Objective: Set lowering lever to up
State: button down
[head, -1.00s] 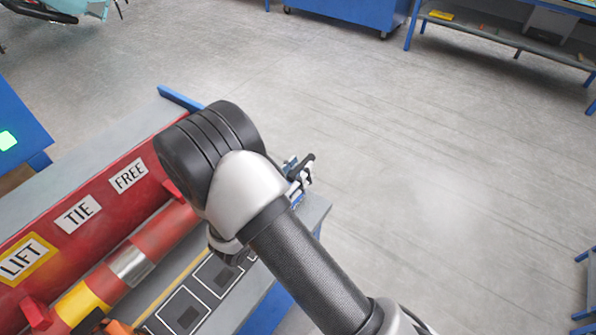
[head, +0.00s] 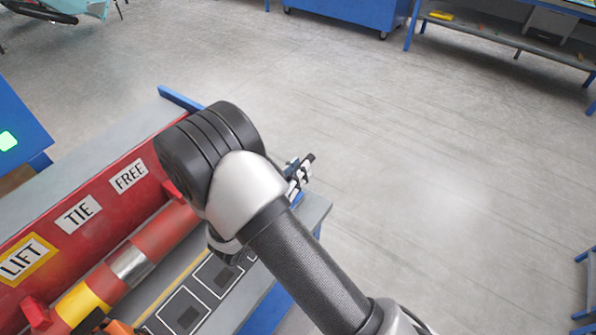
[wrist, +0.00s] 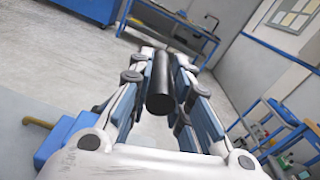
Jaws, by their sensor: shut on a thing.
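My gripper (wrist: 172,75) is shut on a black cylindrical handle (wrist: 160,95), which lies between its blue-and-white fingers in the wrist view. The handle looks like the grip of the lowering lever, but its base and any marking are hidden. In the head view, my gripper (head: 297,174) shows only in part behind my arm, at the right end of the grey bench (head: 313,212). A dark tip of the handle (head: 310,158) sticks out beyond the fingers there.
A red panel (head: 100,208) with LIFT, TIE and FREE signs stands at left. A striped roller (head: 130,263) lies below it, beside square outlined pads (head: 182,312). Open floor (head: 430,170) spreads to the right. Blue workbenches stand at the back.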

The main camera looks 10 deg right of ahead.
jog(key=w+a+n+p, duration=0.3)
jog(key=w+a+n, duration=0.3)
jog(key=shift+w+r+p, duration=0.25)
jog(key=shift+r+p, duration=0.05)
jog(key=shift+p, duration=0.05)
dwell(0.4)
jog(key=c, duration=1.6)
grip_release()
jog(key=shift+c, duration=0.2)
jog(key=shift+o, duration=0.6)
jog(key=shift+a, duration=0.15)
jog(key=shift+o, duration=0.4)
jog(key=v, duration=1.1)
jog(key=shift+s+a, duration=0.15)
jog(key=shift+s, duration=0.25)
